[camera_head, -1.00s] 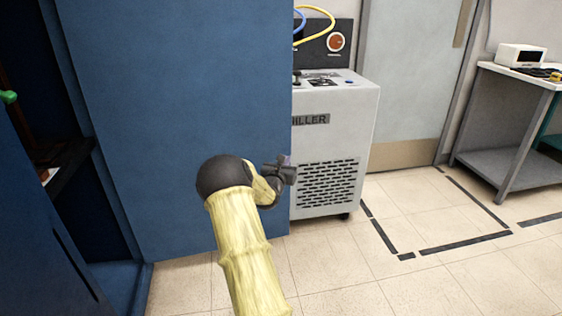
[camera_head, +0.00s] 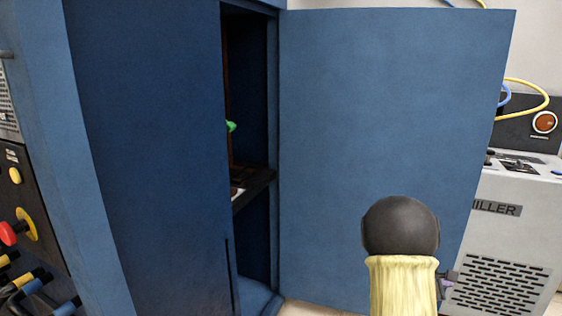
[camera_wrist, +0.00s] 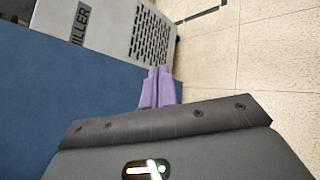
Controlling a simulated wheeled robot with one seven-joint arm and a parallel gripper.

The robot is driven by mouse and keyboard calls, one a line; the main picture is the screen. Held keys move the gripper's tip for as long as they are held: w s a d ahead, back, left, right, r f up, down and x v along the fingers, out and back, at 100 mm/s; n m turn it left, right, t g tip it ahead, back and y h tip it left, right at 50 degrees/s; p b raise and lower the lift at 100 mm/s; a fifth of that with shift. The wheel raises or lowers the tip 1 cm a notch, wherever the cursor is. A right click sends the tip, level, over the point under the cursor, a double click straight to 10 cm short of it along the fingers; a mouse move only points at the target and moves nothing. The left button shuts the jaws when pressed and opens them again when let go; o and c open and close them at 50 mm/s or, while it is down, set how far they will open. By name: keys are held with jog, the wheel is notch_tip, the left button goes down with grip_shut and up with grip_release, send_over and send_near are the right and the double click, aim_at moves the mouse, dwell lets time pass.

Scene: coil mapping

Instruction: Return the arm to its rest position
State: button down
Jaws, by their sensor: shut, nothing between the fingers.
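My arm, in a yellow sleeve with a dark round joint, stands at the lower right in the head view. My gripper (camera_head: 449,281) shows only in part behind the sleeve. In the wrist view its two purple fingers (camera_wrist: 158,86) are together, with nothing between them. The gripper is in front of the blue cabinet's open door (camera_head: 390,120) and near the chiller in the picture. I cannot tell the exact gap to the door.
The blue cabinet (camera_head: 150,130) stands with its door swung open and a dark shelf (camera_head: 252,188) inside. The grey chiller (camera_head: 515,235) is at the right edge. A panel with a red knob (camera_head: 14,232) and cables is at the left. Tiled floor (camera_wrist: 265,65) is clear.

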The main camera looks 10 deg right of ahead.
jog(key=s+a+m+y+p, duration=0.1)
jog(key=s+a+m+y, duration=0.35)
jog(key=a, duration=0.75)
jog(key=s+a+m+y, duration=0.4)
jog(key=s+a, duration=0.1)
jog(key=a, duration=0.8)
jog(key=s+a+m+y+p, duration=0.1)
jog(key=s+a+m+y, duration=0.35)
jog(key=a, duration=0.75)
notch_tip(320, 180, up, 38)
jog(key=p, duration=3.8)
jog(key=shift+s+r+n+t+h, duration=0.15)
jog(key=shift+s+n+t+h, duration=0.25)
